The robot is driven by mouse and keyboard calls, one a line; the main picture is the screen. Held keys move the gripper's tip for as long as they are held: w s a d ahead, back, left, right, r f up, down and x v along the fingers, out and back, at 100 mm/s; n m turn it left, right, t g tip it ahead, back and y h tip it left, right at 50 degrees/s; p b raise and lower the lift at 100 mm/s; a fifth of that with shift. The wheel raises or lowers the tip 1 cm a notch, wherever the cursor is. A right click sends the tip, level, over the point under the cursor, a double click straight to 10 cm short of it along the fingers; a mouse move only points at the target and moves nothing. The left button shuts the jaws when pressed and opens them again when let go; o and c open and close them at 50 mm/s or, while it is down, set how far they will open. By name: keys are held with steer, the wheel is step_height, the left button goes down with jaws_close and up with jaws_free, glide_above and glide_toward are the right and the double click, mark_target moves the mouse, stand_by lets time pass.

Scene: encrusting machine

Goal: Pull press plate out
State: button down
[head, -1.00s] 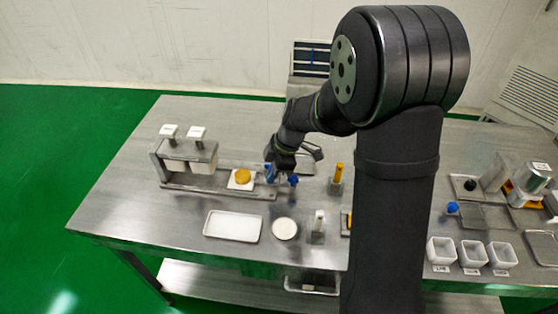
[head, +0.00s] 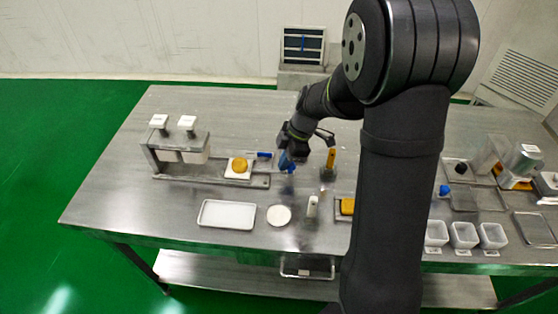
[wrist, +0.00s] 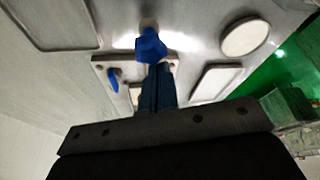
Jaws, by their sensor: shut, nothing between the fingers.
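The press plate, a white square (head: 238,172) with a round yellow piece (head: 240,163) on it, lies on the metal rail of the press (head: 262,181) in the head view. A blue handle (head: 264,155) shows behind the rail's right end. My gripper (head: 286,161) is shut and empty, right of the plate, with its blue fingers pointing down near a blue knob (head: 291,170). In the wrist view, the closed fingers (wrist: 158,88) point toward the blue knob (wrist: 150,45). I cannot tell whether they touch it. The handle (wrist: 113,80) is beside them.
White posts (head: 187,124) top the press on the left. A white tray (head: 227,214) and round white dish (head: 279,215) lie in front of it. A yellow-topped stand (head: 331,160) is close on my gripper's right. White cups (head: 463,235) stand far right.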

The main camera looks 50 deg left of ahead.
steer(key=shift+w+d, duration=0.1)
steer(key=shift+d, duration=0.05)
steer(key=shift+s, duration=0.2)
steer(key=s+a, duration=0.1)
steer(key=s, duration=0.1)
steer(key=shift+s+a, duration=0.35)
steer(key=shift+s, duration=0.05)
steer(key=shift+s+a+r, duration=0.1)
steer(key=shift+a+r, duration=0.05)
steer(key=shift+r, duration=0.45)
steer(key=v, duration=0.8)
steer(key=shift+r, duration=0.4)
